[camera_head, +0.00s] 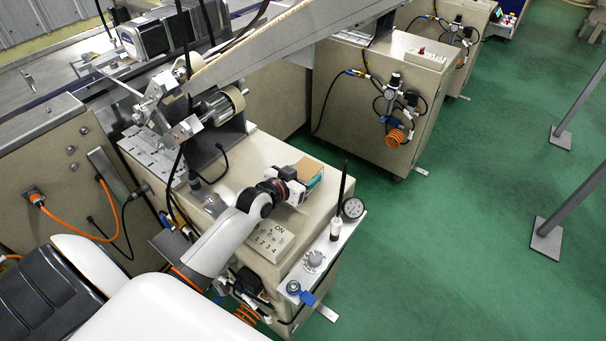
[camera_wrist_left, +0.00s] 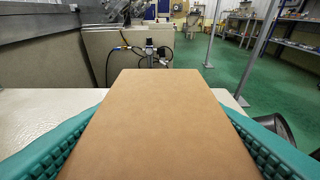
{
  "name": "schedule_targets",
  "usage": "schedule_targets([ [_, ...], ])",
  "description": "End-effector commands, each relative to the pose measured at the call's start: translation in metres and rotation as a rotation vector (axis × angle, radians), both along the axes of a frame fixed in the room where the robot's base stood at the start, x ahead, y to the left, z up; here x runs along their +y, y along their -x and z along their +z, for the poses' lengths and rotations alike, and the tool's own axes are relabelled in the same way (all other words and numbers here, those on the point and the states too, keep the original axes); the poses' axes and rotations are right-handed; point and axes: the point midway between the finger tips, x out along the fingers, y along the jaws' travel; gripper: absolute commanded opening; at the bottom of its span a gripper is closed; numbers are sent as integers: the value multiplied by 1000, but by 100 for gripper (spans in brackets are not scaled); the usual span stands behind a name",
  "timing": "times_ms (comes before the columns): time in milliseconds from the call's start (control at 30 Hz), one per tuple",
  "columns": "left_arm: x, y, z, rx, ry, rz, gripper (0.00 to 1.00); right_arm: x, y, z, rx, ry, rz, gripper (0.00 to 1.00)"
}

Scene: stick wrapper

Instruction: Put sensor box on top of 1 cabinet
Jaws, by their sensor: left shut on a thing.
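The sensor box (camera_head: 306,167) is a brown cardboard block in my left gripper (camera_head: 310,179). The gripper's teal fingers are shut on its two sides. In the left wrist view the box (camera_wrist_left: 160,125) fills the middle, with a ribbed teal finger on each side. The box is over the pale top of the nearest cabinet (camera_head: 318,210), towards its far right side. I cannot tell whether the box touches that top. The box's underside is hidden. My right gripper is not in view.
A switch panel marked with numbers (camera_head: 271,238) sits on the cabinet top near my left arm. A black rod (camera_head: 341,190) and a round gauge (camera_head: 352,208) stand at its right edge. Rollers (camera_head: 222,104) are behind.

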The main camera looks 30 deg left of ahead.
Motion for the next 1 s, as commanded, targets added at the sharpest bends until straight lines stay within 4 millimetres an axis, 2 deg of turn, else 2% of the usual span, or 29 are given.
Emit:
schedule_targets([
  [33,0,0,-2,0,-1,0,34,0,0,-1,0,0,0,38],
  [67,0,0,-2,1,-1,0,62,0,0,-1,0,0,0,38],
  [167,0,0,-2,1,-1,0,78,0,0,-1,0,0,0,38],
  [200,0,0,-2,1,0,0,81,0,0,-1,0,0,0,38],
  [567,0,4,3,0,-1,0,81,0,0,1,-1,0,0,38],
  [667,1,18,7,2,-1,0,81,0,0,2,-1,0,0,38],
  [1000,6,85,32,2,-2,-2,81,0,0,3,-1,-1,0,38],
])
